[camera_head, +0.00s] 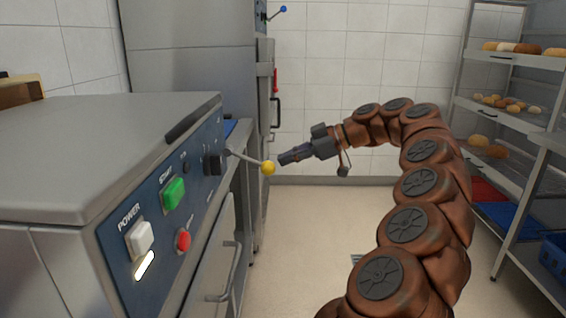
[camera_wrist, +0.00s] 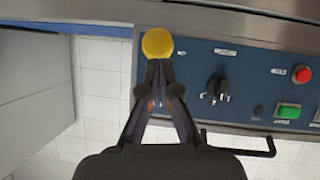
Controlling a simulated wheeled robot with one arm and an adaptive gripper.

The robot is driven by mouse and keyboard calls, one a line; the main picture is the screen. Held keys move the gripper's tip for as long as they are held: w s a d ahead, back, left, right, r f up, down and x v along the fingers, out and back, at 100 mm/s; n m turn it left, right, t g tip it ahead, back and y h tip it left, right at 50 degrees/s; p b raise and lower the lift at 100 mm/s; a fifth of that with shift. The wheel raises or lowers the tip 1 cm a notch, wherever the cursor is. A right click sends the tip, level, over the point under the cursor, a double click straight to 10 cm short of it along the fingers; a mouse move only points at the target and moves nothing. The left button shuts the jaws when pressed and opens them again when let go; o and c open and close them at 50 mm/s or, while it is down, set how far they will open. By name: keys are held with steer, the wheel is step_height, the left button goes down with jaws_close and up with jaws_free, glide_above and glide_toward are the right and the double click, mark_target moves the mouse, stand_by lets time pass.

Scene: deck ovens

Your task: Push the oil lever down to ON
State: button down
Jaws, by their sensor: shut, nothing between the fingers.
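A lever with a yellow ball end (camera_head: 268,168) sticks out from the blue control panel of the near oven, its thin rod sloping slightly down to the right in the head view. No readable label marks it as the oil lever. My gripper (camera_head: 283,160) is shut and empty, its tips just right of the ball. In the wrist view the yellow ball (camera_wrist: 158,42) lies just beyond the tips of my gripper (camera_wrist: 163,78). I cannot tell whether they touch. The ball hides the lever's rod in the wrist view.
The panel carries a white POWER switch (camera_head: 139,237), a green START button (camera_head: 173,193), a red button (camera_head: 183,240) and a black knob (camera_wrist: 217,88). An oven door handle (camera_head: 226,275) sits below. Another lever with a blue ball (camera_head: 283,9) is farther back. Bread shelves (camera_head: 504,116) stand right.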

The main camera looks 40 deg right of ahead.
steer(key=f+p+v, duration=0.1)
steer(key=p+v, duration=0.1)
steer(key=v, duration=0.3)
steer(key=s+d+f+p+v, duration=0.1)
steer(key=p+v, duration=0.1)
steer(key=v, duration=0.4)
steer(key=shift+f, duration=0.2)
stand_by(0.8)
